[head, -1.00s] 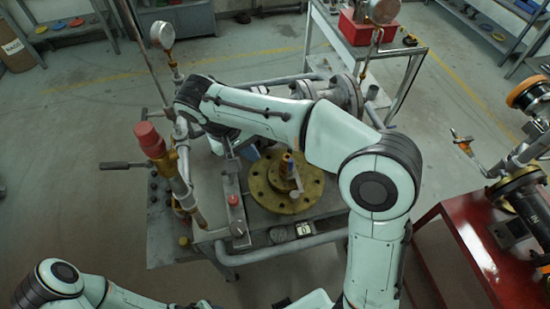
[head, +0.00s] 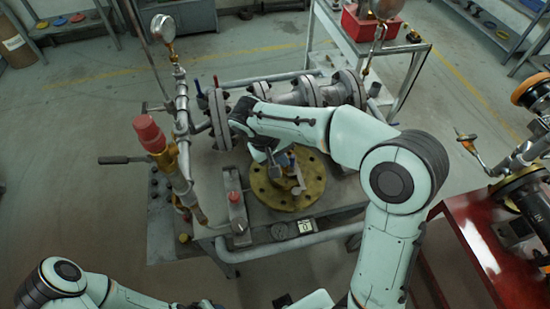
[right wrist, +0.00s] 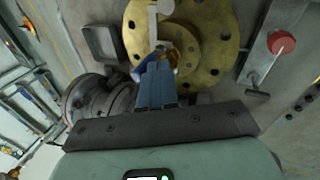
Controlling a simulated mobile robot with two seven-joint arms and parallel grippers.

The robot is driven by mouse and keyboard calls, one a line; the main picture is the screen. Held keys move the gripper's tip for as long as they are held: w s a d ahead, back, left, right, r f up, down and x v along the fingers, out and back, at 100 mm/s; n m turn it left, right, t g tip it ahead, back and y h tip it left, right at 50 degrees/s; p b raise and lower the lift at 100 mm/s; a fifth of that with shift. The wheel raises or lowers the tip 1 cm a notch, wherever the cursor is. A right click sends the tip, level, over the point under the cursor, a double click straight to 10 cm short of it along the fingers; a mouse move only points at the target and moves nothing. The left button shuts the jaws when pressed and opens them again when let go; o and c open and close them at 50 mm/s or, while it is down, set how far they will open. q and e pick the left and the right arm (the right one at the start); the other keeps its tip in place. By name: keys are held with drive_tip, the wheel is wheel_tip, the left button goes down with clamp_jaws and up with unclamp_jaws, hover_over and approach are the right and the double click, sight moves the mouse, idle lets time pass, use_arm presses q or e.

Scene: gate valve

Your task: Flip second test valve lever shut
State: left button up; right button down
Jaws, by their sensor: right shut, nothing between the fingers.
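A round brass flange (head: 262,188) with bolt holes lies on the bench. A short upright fitting with a pale grey lever (head: 298,184) rises from its middle. The lever also shows in the right wrist view (right wrist: 153,22). My right gripper (head: 276,165) is shut and empty, just left of the fitting. In the right wrist view its blue-grey fingertips (right wrist: 159,70) reach over the flange's edge towards the fitting. A blue part shows beside the fingertips; contact is unclear. Small levers with a red handle (head: 216,81) and a blue handle (head: 198,87) stand on the grey flanged pipe. My left gripper is out of view.
A pipe with a pressure gauge (head: 163,28) and a red-capped brass valve (head: 149,133) stand at the bench's left. A red-capped block (head: 234,197) sits left of the flange. A red table (head: 478,225) with valve parts is at right. Open floor lies between.

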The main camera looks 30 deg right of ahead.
idle(0.4)
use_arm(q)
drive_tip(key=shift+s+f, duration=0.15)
use_arm(e)
drive_tip(key=shift+s+d+r+y, duration=0.15)
drive_tip(key=shift+d+y, duration=0.1)
drive_tip(key=shift+y, duration=0.15)
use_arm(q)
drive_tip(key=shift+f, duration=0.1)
use_arm(e)
drive_tip(key=shift+d+y, duration=0.25)
drive_tip(key=shift+y, duration=0.05)
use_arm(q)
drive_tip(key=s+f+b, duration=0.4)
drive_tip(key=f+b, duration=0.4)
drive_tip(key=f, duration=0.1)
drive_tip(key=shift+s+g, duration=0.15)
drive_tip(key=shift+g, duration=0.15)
use_arm(e)
drive_tip(key=s+d+f+t+y, duration=0.2)
drive_tip(key=d+y, duration=0.6)
drive_tip(key=y, duration=0.5)
drive_tip(key=shift+s+d+f+m+t, duration=0.2)
drive_tip(key=shift+d+f+m+t, duration=0.15)
drive_tip(key=shift+f+t, duration=0.5)
use_arm(q)
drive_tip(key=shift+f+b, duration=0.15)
drive_tip(key=shift+b, duration=0.15)
use_arm(e)
drive_tip(key=shift+a, duration=0.15)
